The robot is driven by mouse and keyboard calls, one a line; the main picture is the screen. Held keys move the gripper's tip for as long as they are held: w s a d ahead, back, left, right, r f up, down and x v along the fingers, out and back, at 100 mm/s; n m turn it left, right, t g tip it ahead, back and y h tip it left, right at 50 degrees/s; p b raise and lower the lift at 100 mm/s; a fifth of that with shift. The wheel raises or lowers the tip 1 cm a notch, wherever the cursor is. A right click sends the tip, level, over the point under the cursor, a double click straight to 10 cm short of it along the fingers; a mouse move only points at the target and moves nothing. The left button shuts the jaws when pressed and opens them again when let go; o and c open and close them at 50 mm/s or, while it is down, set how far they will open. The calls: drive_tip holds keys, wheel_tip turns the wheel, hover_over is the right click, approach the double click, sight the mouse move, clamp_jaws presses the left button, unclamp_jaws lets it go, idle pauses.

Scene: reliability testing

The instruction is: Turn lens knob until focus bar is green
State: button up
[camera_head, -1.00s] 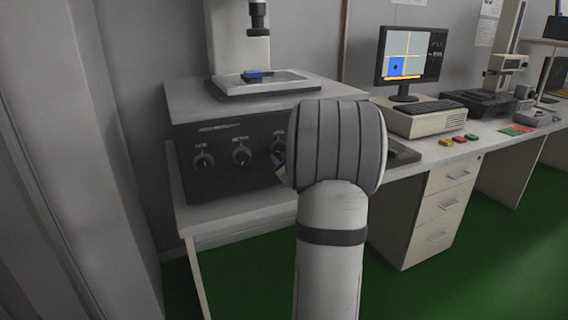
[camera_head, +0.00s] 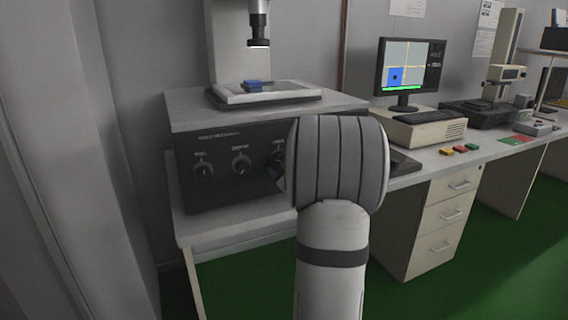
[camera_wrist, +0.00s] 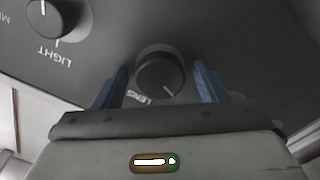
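The lens knob (camera_wrist: 158,75) is a dark round knob with a white pointer mark, labelled LENS, in the middle of the wrist view. My gripper (camera_wrist: 160,85) has its two blue fingers on either side of the knob, with a gap visible on both sides. It is open. In the head view my arm hides most of my gripper and the right part of the panel. The monitor (camera_head: 411,60) shows a blue square in a grid, and the focus bar (camera_head: 398,88) under it is green.
The wrist view also shows the light knob (camera_wrist: 52,16) at upper left. The microscope box (camera_head: 190,125) carries a stage (camera_head: 300,94) with a blue piece (camera_head: 252,85) under the lens tube (camera_head: 259,30).

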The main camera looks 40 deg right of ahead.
drive_tip(key=shift+s, duration=0.1)
drive_tip(key=v, duration=0.7)
drive_tip(key=shift+s+p, duration=0.3)
drive_tip(key=shift+p, duration=0.1)
drive_tip(key=shift+a, duration=0.1)
